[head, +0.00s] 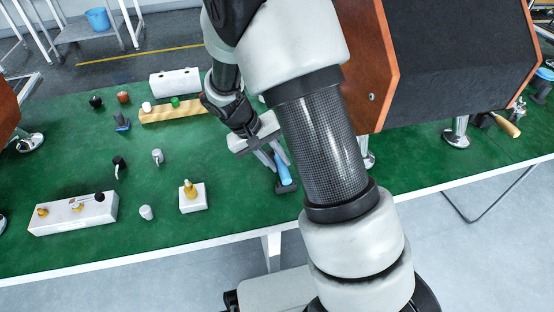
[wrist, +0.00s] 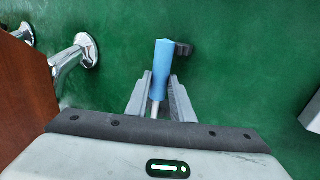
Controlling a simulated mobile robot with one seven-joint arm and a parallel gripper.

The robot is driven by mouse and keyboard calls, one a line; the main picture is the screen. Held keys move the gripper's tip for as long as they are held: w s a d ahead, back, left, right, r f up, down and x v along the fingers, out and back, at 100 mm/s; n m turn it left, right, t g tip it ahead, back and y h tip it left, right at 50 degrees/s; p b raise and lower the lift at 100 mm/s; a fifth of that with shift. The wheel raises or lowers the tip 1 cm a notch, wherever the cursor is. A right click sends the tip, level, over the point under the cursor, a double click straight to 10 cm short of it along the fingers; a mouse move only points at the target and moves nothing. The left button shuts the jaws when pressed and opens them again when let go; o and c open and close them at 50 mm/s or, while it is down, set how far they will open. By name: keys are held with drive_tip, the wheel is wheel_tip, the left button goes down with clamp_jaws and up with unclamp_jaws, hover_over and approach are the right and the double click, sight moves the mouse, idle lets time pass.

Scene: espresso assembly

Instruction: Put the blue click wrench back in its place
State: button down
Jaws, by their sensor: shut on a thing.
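My gripper (head: 276,160) is low over the green table, right of the middle of the head view. It is shut on the blue click wrench (head: 283,174); only the blue handle shows clearly there. In the wrist view the blue handle (wrist: 163,65) reaches out beyond the fingers (wrist: 159,92), and part of the pale shaft shows between them. A small dark holder (head: 287,188) is at the handle's far end; it also shows in the wrist view (wrist: 184,49), just right of the handle. I cannot tell whether the wrench touches it.
A large dark machine with wooden sides (head: 371,70) stands to the right, on metal feet (wrist: 86,50). A white block (head: 193,198), a longer white block with fittings (head: 73,213) and a wooden strip (head: 173,112) lie to the left. The table's front edge is close.

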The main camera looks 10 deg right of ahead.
idle(0.4)
drive_tip(key=shift+f+b, duration=0.3)
drive_tip(key=shift+f, duration=0.15)
drive_tip(key=c, duration=1.5)
unclamp_jaws()
drive_tip(key=shift+r, duration=0.1)
drive_tip(key=shift+o, duration=0.2)
drive_tip(key=p+v, duration=0.5)
drive_tip(key=v, duration=1.2)
drive_tip(key=s+d+r+t+y, duration=0.3)
drive_tip(key=s+d+r, duration=0.1)
drive_tip(key=s+r, duration=0.5)
drive_tip(key=s+d+r+t+y, duration=0.2)
drive_tip(key=s+d+r+t, duration=0.15)
drive_tip(key=s+r, duration=0.45)
wheel_tip(320, 180, up, 21)
drive_tip(key=s+p, duration=0.2)
drive_tip(key=p, duration=2.1)
drive_tip(key=shift+f+g, duration=0.2)
drive_tip(key=shift+g, duration=0.25)
